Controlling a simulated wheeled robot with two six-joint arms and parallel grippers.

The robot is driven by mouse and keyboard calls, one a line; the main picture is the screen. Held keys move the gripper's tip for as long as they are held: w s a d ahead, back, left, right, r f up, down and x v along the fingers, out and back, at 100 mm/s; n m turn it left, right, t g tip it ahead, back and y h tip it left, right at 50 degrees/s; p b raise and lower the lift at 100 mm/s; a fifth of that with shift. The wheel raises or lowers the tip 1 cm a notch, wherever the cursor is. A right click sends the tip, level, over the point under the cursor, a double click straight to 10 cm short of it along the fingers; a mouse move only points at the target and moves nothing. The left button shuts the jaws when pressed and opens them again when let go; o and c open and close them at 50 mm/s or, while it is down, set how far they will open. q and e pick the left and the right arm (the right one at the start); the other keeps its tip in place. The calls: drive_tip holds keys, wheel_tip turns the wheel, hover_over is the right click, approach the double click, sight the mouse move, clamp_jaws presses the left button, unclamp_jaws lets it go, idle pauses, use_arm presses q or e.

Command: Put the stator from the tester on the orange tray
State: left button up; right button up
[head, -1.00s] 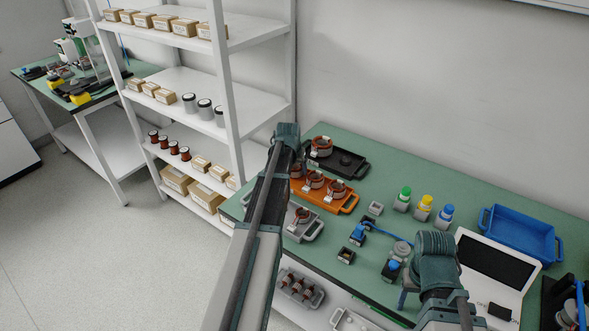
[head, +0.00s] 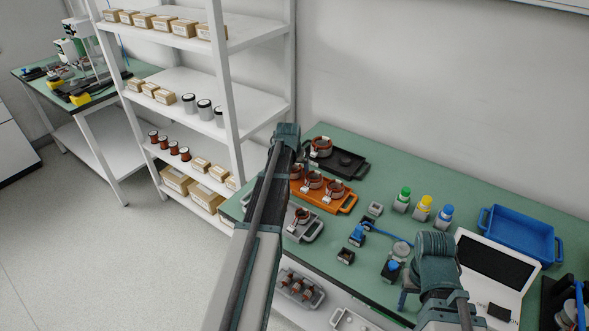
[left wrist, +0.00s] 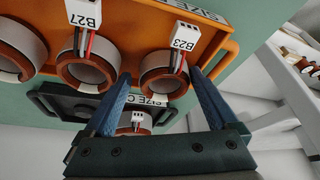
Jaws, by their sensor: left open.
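The orange tray (head: 322,200) lies at the left part of the green bench and holds a row of stators. In the left wrist view, the tray (left wrist: 225,55) shows stator B23 (left wrist: 165,82), stator B27 (left wrist: 88,72) and another stator (left wrist: 15,55). My left gripper (head: 300,162) is over the tray's left end. In its wrist view the open fingers (left wrist: 160,95) appear on either side of B23; whether they touch it cannot be told. My right gripper (head: 408,285) is low over the bench, its jaws mostly hidden. I cannot clearly identify the tester.
A black tray (head: 352,166) with one stator is behind the orange tray. A grey tray (head: 311,233) with a stator is in front.

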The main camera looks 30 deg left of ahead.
use_arm(q)
drive_tip(key=shift+r+p, duration=2.3)
drive_tip(key=shift+r, duration=0.1)
use_arm(e)
drive_tip(key=shift+r, duration=2.4)
use_arm(q)
drive_tip(key=shift+o, duration=0.3)
drive_tip(key=p+v, duration=1.2)
drive_tip(key=v, duration=0.1)
drive_tip(key=shift+s+r+p, duration=0.2)
drive_tip(key=shift+r+p, duration=0.15)
use_arm(e)
wheel_tip(320, 180, up, 13)
drive_tip(key=shift+f, duration=0.15)
